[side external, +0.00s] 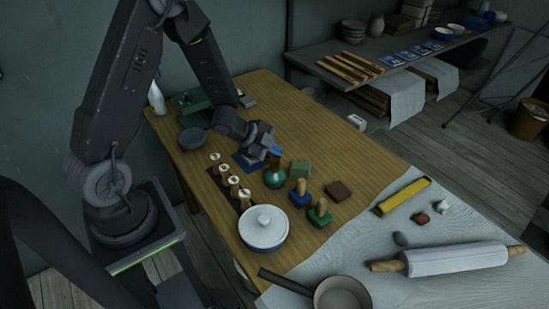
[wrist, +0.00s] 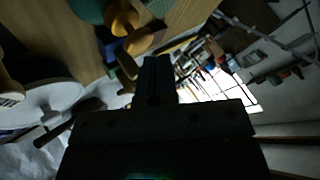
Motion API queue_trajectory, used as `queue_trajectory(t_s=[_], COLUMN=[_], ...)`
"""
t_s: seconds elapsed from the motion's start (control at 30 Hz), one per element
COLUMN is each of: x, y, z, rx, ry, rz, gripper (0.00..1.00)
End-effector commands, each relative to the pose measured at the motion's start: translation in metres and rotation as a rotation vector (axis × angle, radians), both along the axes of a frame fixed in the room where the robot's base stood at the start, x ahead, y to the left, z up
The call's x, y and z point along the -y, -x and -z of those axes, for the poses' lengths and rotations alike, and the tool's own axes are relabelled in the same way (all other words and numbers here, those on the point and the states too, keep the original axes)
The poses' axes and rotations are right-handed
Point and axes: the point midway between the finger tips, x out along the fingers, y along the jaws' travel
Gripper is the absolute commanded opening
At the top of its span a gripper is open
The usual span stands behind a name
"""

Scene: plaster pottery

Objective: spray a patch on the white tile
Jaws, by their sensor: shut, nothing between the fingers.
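My gripper (side external: 268,151) is low over the wooden table, right by the top of a rounded teal-green bottle (side external: 275,178). I cannot tell whether it touches the bottle. In the wrist view my gripper (wrist: 157,68) has its dark fingers together with nothing between them. Part of the teal bottle (wrist: 88,8) shows at the top edge of that view. A dark blue flat patch (side external: 242,163) lies partly under the gripper. I cannot make out a white tile for certain; a small whitish block (side external: 356,122) lies at the table's far right edge.
Wooden-handled blue (side external: 300,194) and green (side external: 319,213) blocks stand right of the bottle. A lidded white pot (side external: 263,229) and several wooden-topped pieces (side external: 234,181) stand nearer. A rolling pin (side external: 450,259) lies on the cloth.

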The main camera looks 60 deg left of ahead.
Motion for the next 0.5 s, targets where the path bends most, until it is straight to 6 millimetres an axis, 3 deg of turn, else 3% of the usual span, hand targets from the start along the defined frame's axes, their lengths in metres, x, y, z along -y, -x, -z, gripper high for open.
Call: queue_trajectory(t_s=[0.17, 0.5], x=[0.000, 0.000], y=[-0.001, -0.001], z=[-0.004, -0.036], rx=[0.003, 0.004], ry=[-0.001, -0.003], rz=[0.001, 0.003], gripper=[0.00, 0.00])
